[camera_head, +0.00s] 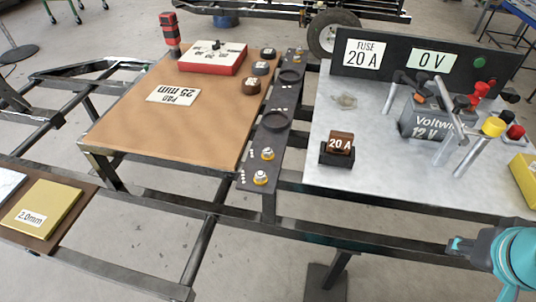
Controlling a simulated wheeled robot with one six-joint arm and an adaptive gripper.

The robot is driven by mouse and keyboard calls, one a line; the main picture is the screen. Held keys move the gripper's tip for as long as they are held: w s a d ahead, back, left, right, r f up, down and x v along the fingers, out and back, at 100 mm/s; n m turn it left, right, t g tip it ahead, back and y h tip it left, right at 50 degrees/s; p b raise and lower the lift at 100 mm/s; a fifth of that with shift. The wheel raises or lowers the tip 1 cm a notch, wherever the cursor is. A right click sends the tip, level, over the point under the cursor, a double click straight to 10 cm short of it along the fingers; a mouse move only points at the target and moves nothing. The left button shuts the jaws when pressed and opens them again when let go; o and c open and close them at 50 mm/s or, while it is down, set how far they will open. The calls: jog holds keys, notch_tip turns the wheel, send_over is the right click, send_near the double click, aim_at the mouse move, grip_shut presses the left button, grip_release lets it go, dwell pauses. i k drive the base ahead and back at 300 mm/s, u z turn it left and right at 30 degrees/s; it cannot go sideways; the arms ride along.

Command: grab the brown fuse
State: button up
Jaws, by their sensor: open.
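The brown fuse (341,142) is a small dark brown block marked "20 A". It sits upright in a black holder (337,158) on the left part of a light grey metal panel (380,183). Part of my teal and dark arm shows at the lower right corner, well to the right of the fuse and nearer the camera. I cannot make out my gripper's fingers in this view.
A battery marked "12 V" (424,124) with cables and grey posts stands right of the fuse. Behind is an upright black board (400,65) reading "FUSE 20 A" and "0 V". A yellow box (525,178) sits at the right edge. The panel before the fuse is clear.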

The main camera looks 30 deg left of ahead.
aim_at(339, 142)
jog(key=z, duration=1.95)
jog(key=k, duration=2.1)
jog(key=u, duration=2.45)
jog(key=i, duration=0.5)
jog(key=z, duration=0.05)
